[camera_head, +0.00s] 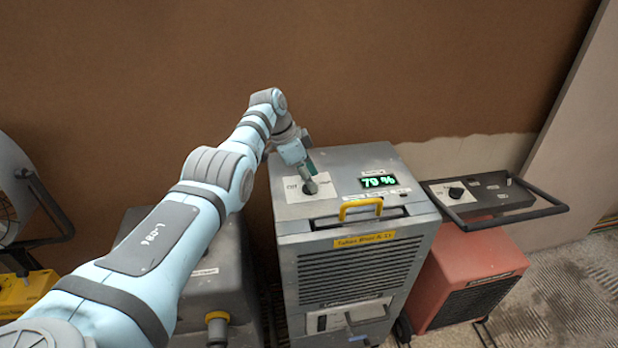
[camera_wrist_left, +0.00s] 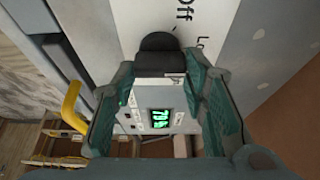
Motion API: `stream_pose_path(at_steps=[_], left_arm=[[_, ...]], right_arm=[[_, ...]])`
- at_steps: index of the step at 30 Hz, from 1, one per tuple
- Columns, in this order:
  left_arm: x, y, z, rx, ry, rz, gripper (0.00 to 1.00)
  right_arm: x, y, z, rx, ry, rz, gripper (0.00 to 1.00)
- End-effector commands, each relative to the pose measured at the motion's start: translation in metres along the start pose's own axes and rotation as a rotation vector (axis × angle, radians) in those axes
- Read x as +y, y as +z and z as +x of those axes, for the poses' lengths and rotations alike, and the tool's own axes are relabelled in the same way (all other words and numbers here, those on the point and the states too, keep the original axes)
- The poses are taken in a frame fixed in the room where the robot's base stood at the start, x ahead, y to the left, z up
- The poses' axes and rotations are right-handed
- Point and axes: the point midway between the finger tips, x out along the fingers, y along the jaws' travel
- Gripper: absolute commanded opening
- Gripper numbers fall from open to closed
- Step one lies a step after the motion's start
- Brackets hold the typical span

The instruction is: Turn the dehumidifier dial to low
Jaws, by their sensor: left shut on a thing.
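The grey dehumidifier (camera_head: 352,262) stands upright in the middle, with a green display (camera_head: 378,181) reading 79 % on its top. Its dark dial (camera_head: 311,187) sits on a white label plate at the top left. My left gripper (camera_head: 308,172) reaches down onto the dial from the left. In the left wrist view, the black dial (camera_wrist_left: 159,48) is between the green-padded fingertips of my left gripper (camera_wrist_left: 160,76), which are shut on it. The printed "Off" and part of a second word starting "L" show beside the dial. Its pointer is hidden.
A yellow handle (camera_head: 361,207) rises from the front top edge of the dehumidifier. A red heater (camera_head: 465,270) with a black-handled control panel stands close on the right, and a grey machine (camera_head: 222,285) on the left. A brown wall stands behind.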

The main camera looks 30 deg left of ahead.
Motion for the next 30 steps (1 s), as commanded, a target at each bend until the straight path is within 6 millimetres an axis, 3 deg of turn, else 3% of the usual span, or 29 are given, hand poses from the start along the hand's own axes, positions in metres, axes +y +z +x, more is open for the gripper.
stream_pose_path(at_steps=[1,4,5,16,20,27,30], left_arm=[[0.0,0.0,0.0,-0.001,0.001,-0.001,0.43],[0.0,0.0,0.0,-0.001,0.001,-0.001,0.59],[0.0,0.0,0.0,-0.001,0.001,-0.001,0.6],[-0.001,0.0,-0.008,0.001,-0.002,-0.001,0.6],[-0.001,0.0,-0.035,0.001,-0.005,0.001,0.6],[-0.001,0.0,-0.1,0.001,-0.002,-0.001,0.6],[0.0,0.0,-0.114,0.0,0.0,-0.001,0.6]], right_arm=[[0.0,0.0,0.0,0.0,0.0,0.0,0.4],[0.0,0.0,0.0,0.0,0.0,0.0,0.4],[0.0,0.0,0.0,0.0,0.0,0.0,0.4],[0.003,0.0,0.0,0.0,0.004,-0.001,0.4],[0.002,0.0,0.0,0.0,0.003,-0.001,0.4],[0.001,0.0,0.0,0.0,0.002,-0.001,0.4],[0.001,0.0,0.0,0.0,0.001,-0.001,0.4]])
